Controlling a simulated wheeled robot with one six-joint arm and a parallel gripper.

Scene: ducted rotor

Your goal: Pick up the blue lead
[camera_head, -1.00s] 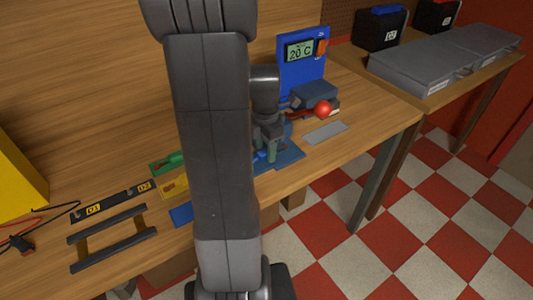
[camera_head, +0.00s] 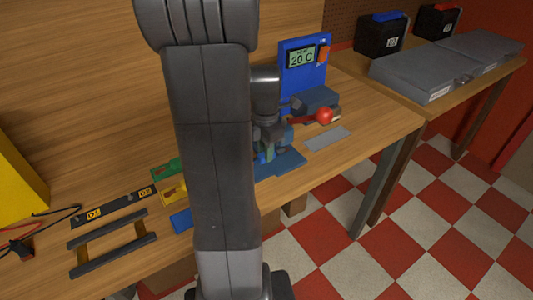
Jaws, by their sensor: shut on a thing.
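My gripper (camera_head: 270,150) is at the middle of the bench, partly hidden behind my own arm, pointing down over a blue pad. It is shut on the blue lead (camera_head: 262,156), of which only a small blue bit shows between and beside the fingers. The rest of the lead is hidden by the arm and fingers. The blue pad (camera_head: 290,163) lies flat under the gripper. I cannot tell how far the lead is clear of it.
A blue box with a "20 C" display (camera_head: 303,60) and a red-knobbed lever (camera_head: 324,116) stand close behind the gripper. A grey plate (camera_head: 327,138) lies to the right. Green (camera_head: 166,168) and yellow (camera_head: 173,190) pads and a dark rack (camera_head: 112,242) lie left.

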